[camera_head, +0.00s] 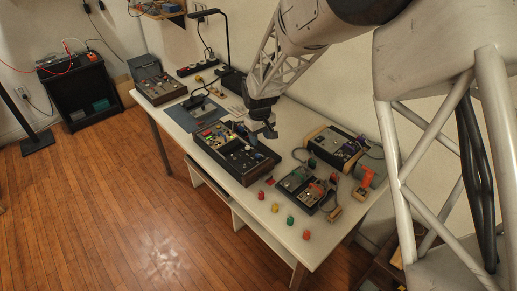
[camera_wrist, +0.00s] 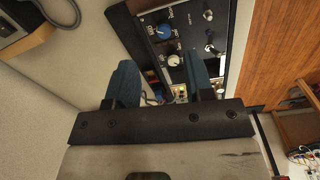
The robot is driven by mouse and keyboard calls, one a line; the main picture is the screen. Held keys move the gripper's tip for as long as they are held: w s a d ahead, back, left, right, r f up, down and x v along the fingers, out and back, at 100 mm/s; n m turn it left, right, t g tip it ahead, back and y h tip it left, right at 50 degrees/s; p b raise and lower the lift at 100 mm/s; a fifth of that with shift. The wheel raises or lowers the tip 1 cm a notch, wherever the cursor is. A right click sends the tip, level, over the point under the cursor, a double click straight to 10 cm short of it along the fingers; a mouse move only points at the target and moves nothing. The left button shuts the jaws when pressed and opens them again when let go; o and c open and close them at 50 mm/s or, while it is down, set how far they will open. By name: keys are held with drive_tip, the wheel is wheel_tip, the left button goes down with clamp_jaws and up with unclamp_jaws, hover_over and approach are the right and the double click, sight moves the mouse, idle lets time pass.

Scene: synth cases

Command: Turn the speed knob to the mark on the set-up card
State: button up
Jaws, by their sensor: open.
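My gripper (camera_head: 265,130) is open and empty above the long wood-sided case (camera_head: 243,181). In the wrist view its two blue fingers (camera_wrist: 160,76) stand apart, with the black panel (camera_wrist: 190,40) beyond them. The panel carries a blue knob (camera_wrist: 164,31), a pale knob (camera_wrist: 173,60) and another pale knob (camera_wrist: 208,15). The fingers touch none of these knobs. The lettering is too small to read, so I cannot tell which knob is the speed knob. I cannot make out the set-up card.
The white table (camera_head: 250,207) bears another case (camera_head: 159,88) at the far end and a dark case (camera_head: 335,145) by the wall. Small modules (camera_head: 304,188) with cables lie near the front. Several coloured caps line the front edge, including a red one (camera_head: 261,195). A black lamp (camera_head: 226,50) stands behind.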

sight(258, 155)
drive_tip(key=shift+w+a+f, duration=0.2)
drive_tip(key=shift+a+f, duration=0.1)
drive_tip(key=shift+f, duration=0.15)
drive_tip(key=shift+w+a+f, duration=0.2)
drive_tip(key=shift+a+f, duration=0.05)
drive_tip(key=shift+f, duration=0.2)
drive_tip(key=shift+d+f, duration=0.1)
drive_tip(key=shift+f, duration=3.75)
clamp_jaws()
